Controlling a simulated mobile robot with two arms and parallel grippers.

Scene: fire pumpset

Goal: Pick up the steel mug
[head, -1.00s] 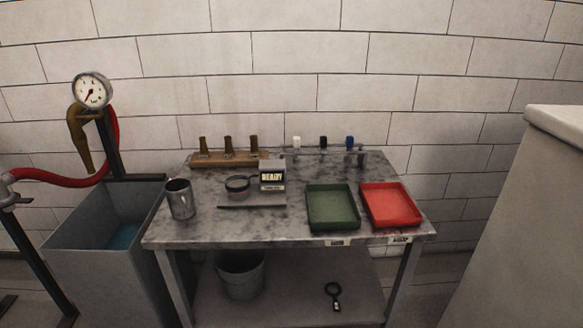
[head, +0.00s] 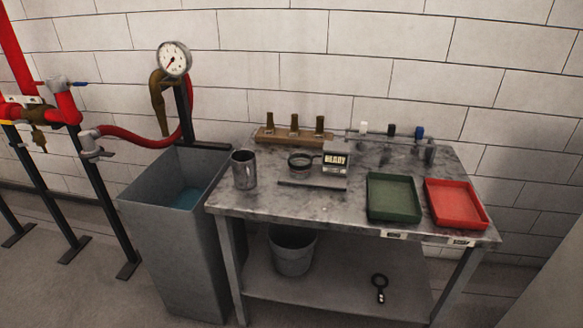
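The steel mug (head: 244,170) stands upright on the left end of the grey mottled table (head: 290,203), near the edge beside the grey water tank. Its handle shows on its right side. Nothing touches it. Neither of my grippers shows in the head view.
To the mug's right are a device with a READY display (head: 335,162), a green tray (head: 394,198) and a red tray (head: 456,203). A wooden rack (head: 290,138) with brass nozzles stands behind. The tank (head: 172,235) adjoins the table's left side. A bucket (head: 292,251) is on the lower shelf.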

